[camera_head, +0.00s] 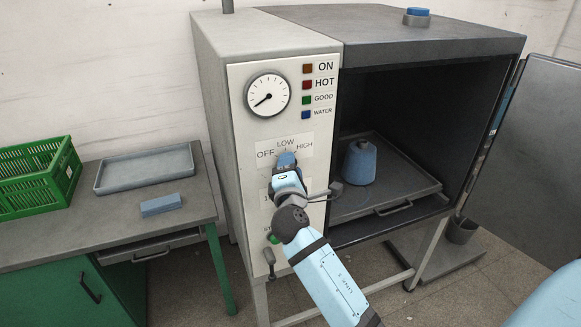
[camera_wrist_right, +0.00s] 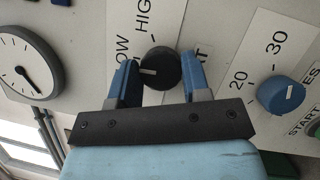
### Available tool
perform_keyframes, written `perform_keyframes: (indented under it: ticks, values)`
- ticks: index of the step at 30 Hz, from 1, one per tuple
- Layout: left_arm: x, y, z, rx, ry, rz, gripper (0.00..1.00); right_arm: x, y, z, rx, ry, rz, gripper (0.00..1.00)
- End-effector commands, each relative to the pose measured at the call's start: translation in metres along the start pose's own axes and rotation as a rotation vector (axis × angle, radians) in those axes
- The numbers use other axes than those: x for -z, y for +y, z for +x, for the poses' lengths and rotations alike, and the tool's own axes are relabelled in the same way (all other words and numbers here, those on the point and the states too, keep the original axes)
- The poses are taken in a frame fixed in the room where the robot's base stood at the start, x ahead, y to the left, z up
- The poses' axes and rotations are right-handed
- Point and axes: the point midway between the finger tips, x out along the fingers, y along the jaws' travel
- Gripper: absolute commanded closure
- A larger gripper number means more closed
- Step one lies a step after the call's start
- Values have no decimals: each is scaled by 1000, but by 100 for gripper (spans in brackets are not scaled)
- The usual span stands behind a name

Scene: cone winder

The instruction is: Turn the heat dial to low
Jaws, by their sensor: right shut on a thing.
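The heat dial is a round black knob with a white mark (camera_wrist_right: 160,68), seen in the right wrist view on the machine's pale front panel. My right gripper (camera_wrist_right: 160,80) has its blue fingers on either side of it and is shut on it. The white mark points left in that view, roughly toward the LOW label (camera_wrist_right: 122,48), which a finger partly covers. In the head view the right gripper (camera_head: 287,161) hides the dial, below the LOW label (camera_head: 286,143) and between OFF and HIGH. My left gripper is not in view.
A round gauge (camera_head: 268,95) and several coloured lamps sit above the dial. A blue timer knob (camera_wrist_right: 281,94) is on the same panel. The open chamber at right holds a blue cone (camera_head: 360,163) on a tray (camera_head: 418,189). A green crate (camera_head: 35,172) stands on the left table.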

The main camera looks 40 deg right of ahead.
Motion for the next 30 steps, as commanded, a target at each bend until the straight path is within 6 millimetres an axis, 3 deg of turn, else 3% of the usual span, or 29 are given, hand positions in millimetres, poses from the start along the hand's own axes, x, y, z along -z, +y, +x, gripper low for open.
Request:
perform_keyframes:
  ticks: [20,21,24,30]
  values:
    - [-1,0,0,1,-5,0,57,0,0,0,26,-1,62,80]
    - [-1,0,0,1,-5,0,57,0,0,0,25,-1,61,54]
    - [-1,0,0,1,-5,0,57,0,0,0,25,-1,61,31]
    - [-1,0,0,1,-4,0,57,0,0,0,25,-1,61,31]
